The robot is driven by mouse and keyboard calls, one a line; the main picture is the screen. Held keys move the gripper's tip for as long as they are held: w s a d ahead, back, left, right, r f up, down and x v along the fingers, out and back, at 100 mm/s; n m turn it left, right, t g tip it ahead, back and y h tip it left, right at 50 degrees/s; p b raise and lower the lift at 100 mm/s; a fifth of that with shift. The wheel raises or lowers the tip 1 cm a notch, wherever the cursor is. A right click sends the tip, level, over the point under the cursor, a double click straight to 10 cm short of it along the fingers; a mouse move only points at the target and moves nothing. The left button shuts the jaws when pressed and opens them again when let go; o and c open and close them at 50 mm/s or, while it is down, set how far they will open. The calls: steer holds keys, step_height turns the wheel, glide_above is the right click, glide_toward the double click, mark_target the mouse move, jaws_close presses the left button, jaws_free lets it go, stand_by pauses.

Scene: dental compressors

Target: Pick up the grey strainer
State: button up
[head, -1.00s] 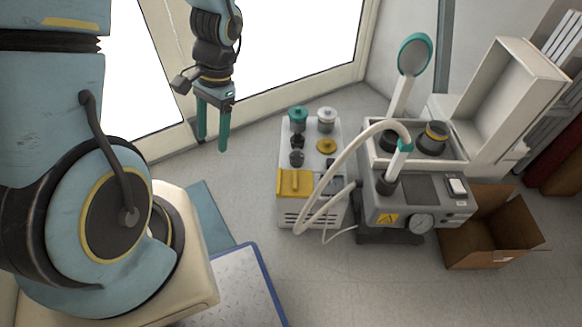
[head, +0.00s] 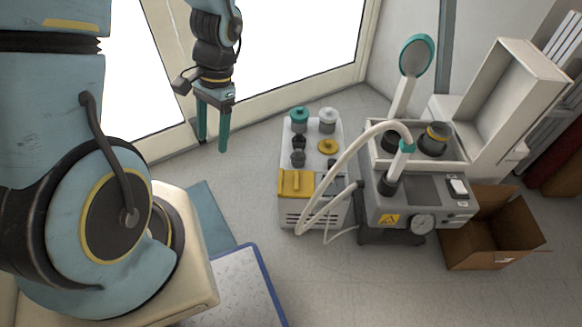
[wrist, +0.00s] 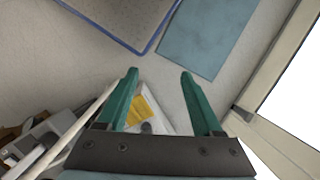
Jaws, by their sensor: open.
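A light grey, round-topped piece (head: 328,118) stands at the back right of the top of a white unit (head: 312,150); it looks like the grey strainer. The grey piece cannot be made out there.
A grey machine (head: 410,205) with a gauge and a pale curved hose (head: 345,160) stands right of the unit. An open cardboard box (head: 490,230) is further right. A blue mat (head: 207,215) and a blue-edged board (head: 240,285) lie left of the unit. Windows stand behind.

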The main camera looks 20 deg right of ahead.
stand_by(0.3)
steer(key=shift+s, duration=0.15)
steer(key=w+a+r+n+t+h, duration=0.3)
steer(key=a+r+n, duration=0.8)
steer(key=r, duration=0.1)
step_height(320, 180, up, 17)
steer(key=p, duration=1.7)
steer(key=shift+r, duration=0.2)
steer(key=shift+d, duration=0.1)
steer(key=shift+c, duration=0.2)
